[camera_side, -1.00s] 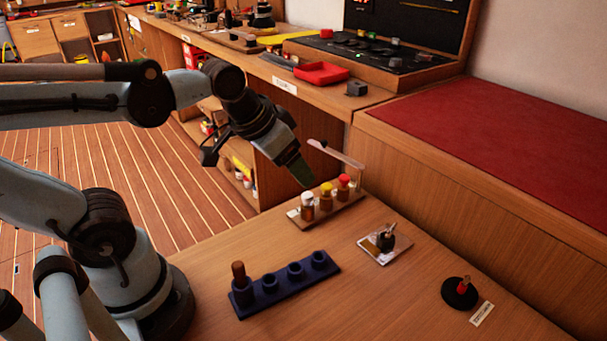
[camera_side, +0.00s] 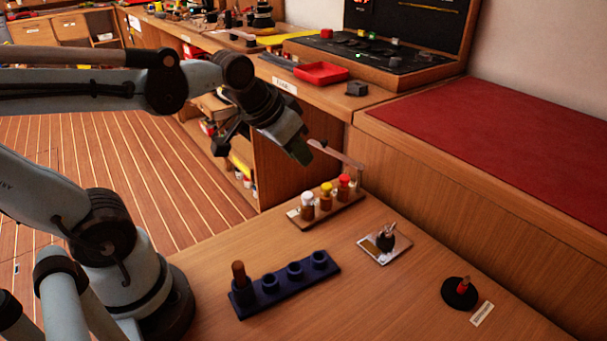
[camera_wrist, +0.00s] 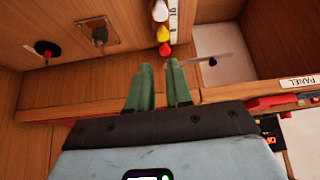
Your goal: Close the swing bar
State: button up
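The swing bar (camera_side: 343,155) is a thin pale bar with a dark knob near its free end. It stands at the right end of a small wooden rack (camera_side: 310,222) and points toward the upper left, at an angle to the row of three bottles with white, yellow and red caps (camera_side: 326,190). The bar also shows in the wrist view (camera_wrist: 222,58), to the right of the red cap. My gripper (camera_side: 301,156) is above and left of the bar, apart from it. In the wrist view my gripper's green fingers (camera_wrist: 159,68) have an empty gap between them.
A blue holder (camera_side: 283,293) with one brown-topped item stands on the table. A metal plate with a small black item (camera_side: 385,242) and a black disc with a red peg (camera_side: 459,293) are to the right. The table's front right is mostly clear.

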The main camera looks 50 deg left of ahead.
jog(key=shift+n+g+y, duration=0.3)
jog(key=shift+n+g, duration=0.4)
jog(key=w+a+r, duration=0.1)
jog(key=w, duration=0.1)
jog(key=w+a+r, duration=0.1)
jog(key=w+a, duration=0.1)
jog(key=w, duration=0.1)
jog(key=w+a+r, duration=0.1)
jog(key=w+a, duration=0.1)
jog(key=w, duration=0.1)
jog(key=shift+w+a+r, duration=0.2)
grip_shut()
jog(key=w+a+f+n+g, duration=0.1)
jog(key=w+a, duration=0.6)
jog(key=x, duration=1)
jog(key=shift+s+d, duration=0.2)
jog(key=shift+d, duration=0.05)
jog(key=shift+s, duration=0.1)
